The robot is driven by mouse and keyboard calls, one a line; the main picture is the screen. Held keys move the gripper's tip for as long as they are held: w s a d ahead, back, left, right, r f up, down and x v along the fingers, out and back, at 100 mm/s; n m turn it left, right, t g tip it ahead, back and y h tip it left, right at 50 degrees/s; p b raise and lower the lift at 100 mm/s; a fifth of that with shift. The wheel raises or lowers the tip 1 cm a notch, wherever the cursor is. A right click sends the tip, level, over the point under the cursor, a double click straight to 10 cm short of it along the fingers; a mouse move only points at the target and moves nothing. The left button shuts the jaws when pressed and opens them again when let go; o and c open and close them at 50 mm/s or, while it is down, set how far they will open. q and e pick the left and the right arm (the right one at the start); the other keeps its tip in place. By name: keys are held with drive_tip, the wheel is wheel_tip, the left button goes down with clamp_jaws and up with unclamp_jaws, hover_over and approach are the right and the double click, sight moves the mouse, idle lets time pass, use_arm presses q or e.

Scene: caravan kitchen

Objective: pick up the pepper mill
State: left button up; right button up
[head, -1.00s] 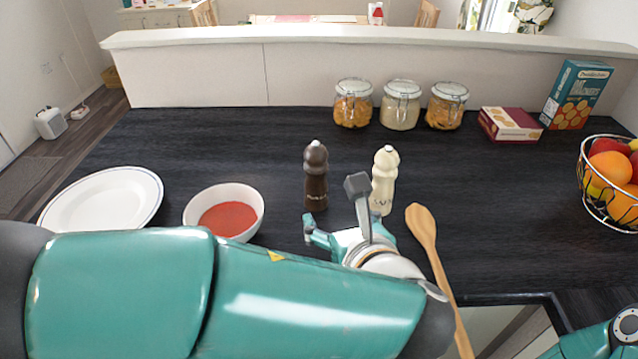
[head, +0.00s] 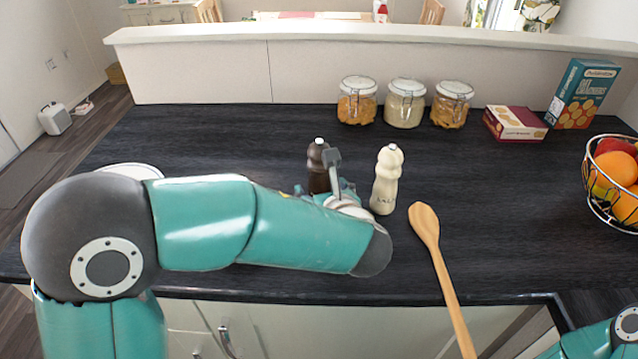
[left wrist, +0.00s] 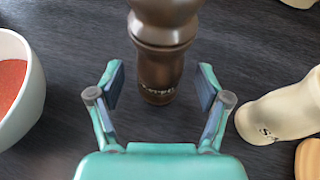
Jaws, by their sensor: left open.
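The dark brown pepper mill (head: 318,160) stands upright on the black counter, its lower part hidden behind my left gripper in the head view. In the left wrist view the pepper mill (left wrist: 163,55) stands just ahead of the fingers, centred between them. My left gripper (left wrist: 158,88) is open and empty, with one finger on each side of the line to the mill. In the head view the left gripper (head: 328,188) is partly hidden by its own wrist. My right gripper is not in view; only a bit of the right arm shows at the lower right.
A cream salt mill (head: 386,180) stands close on the right, and a wooden spoon (head: 425,222) lies beyond it. A bowl of red contents (left wrist: 22,85) is on the left. Glass jars (head: 405,104), boxes (head: 514,124) and a fruit basket (head: 612,180) stand farther off.

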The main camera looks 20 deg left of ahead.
use_arm(q)
drive_tip(key=shift+w, duration=0.15)
drive_tip(key=c, duration=1.4)
drive_tip(key=shift+r, duration=0.1)
wheel_tip(320, 180, up, 20)
drive_tip(key=p, duration=0.3)
